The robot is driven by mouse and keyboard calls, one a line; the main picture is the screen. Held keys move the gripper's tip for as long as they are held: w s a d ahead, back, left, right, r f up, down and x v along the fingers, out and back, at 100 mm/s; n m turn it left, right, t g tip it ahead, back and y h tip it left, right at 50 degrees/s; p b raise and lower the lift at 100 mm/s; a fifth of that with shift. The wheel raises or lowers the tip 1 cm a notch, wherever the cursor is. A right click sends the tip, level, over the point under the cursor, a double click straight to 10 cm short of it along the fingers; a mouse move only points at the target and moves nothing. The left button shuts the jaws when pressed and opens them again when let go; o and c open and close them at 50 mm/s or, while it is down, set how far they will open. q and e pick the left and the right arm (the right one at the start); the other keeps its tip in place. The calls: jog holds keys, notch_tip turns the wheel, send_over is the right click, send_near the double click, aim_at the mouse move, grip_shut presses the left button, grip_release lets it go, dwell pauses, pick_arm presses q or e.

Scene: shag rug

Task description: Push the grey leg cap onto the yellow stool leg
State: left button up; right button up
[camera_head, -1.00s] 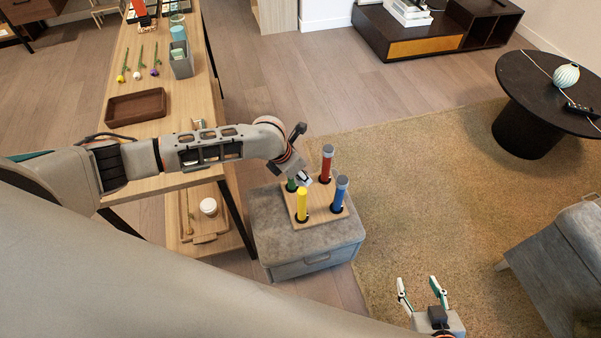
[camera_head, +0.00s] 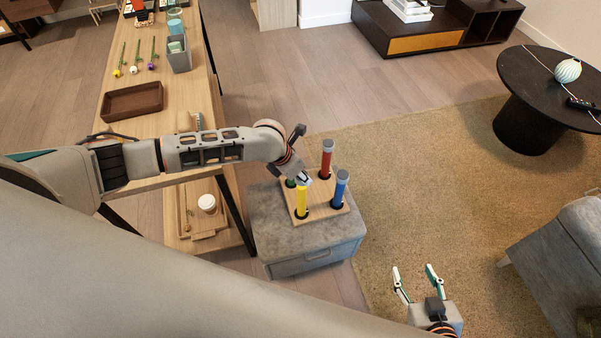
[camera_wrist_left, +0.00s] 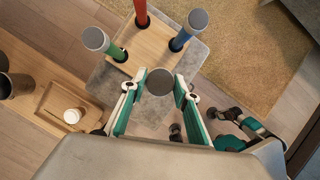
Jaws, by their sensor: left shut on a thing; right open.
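The yellow stool leg (camera_head: 302,202) stands upright in the wooden board (camera_head: 322,192) in the head view. My left gripper (camera_head: 304,181) is at its top end. In the left wrist view, the left gripper is shut on the grey leg cap (camera_wrist_left: 160,82), a round dark disc between its fingertips. The cap hides the yellow leg there, so I cannot tell whether cap and leg touch. My right gripper (camera_head: 417,284) is open and empty, low in the head view, away from the board.
The red leg (camera_head: 326,162), blue leg (camera_head: 339,192) and green leg (camera_wrist_left: 117,50) stand close around, each with a grey top.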

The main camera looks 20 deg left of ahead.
aim_at(300, 185)
pick_arm(q)
jog(key=shift+f+b, duration=0.8)
jog(key=shift+f, duration=0.7)
pick_arm(e)
jog(key=f, duration=0.2)
jog(key=shift+s+d+f, duration=0.1)
jog(key=shift+d+f, duration=0.15)
jog(key=shift+f, duration=0.1)
jog(key=shift+r, duration=0.45)
pick_arm(q)
jog(key=shift+f+b, duration=0.7)
jog(key=shift+f, duration=0.7)
pick_arm(e)
jog(key=shift+f, duration=1.05)
pick_arm(q)
jog(key=o, duration=0.8)
